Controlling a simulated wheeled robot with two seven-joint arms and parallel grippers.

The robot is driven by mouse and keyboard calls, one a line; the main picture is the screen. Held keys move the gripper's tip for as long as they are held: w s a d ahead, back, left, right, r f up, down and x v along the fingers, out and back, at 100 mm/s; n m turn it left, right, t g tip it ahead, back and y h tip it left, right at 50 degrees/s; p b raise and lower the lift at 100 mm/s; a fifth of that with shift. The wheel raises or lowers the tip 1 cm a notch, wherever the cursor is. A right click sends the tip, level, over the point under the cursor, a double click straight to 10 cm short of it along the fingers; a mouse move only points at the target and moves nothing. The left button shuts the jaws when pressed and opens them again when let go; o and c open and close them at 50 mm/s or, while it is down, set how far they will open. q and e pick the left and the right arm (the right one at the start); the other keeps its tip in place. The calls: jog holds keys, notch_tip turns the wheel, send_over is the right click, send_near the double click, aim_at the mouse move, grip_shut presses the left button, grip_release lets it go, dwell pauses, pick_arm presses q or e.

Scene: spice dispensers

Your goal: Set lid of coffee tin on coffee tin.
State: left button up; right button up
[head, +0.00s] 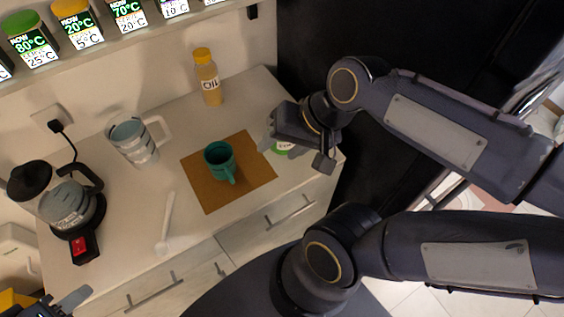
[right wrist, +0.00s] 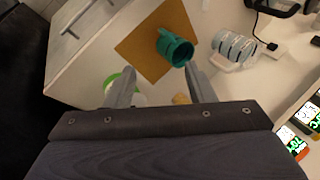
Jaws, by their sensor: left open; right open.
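A round white and green thing (head: 284,149) is at the counter's right end, right of the brown mat, partly hidden by my right gripper (head: 286,132). It looks like the coffee tin or its lid; I cannot tell which, and I cannot pick out a separate second part. In the right wrist view its green top (right wrist: 110,82) shows behind the left finger. My right gripper is open and empty above the counter, its fingers apart in the right wrist view (right wrist: 159,70). My left gripper (head: 66,301) is open at the bottom left corner, partly cut off, far from it.
A teal mug (head: 220,161) stands on the brown mat (head: 198,189). A measuring jug (head: 132,143), a coffee maker (head: 65,203) and a white spoon (head: 167,225) are to the left. An oil bottle (head: 208,82) stands behind. The counter between jug and bottle is clear.

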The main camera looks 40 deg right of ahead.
jog(key=n, duration=0.1)
jog(key=s+a+f+n, duration=0.1)
jog(key=n, duration=0.1)
jog(key=s+a+f+n+t, duration=0.1)
jog(key=n, duration=0.1)
jog(key=shift+s, duration=0.25)
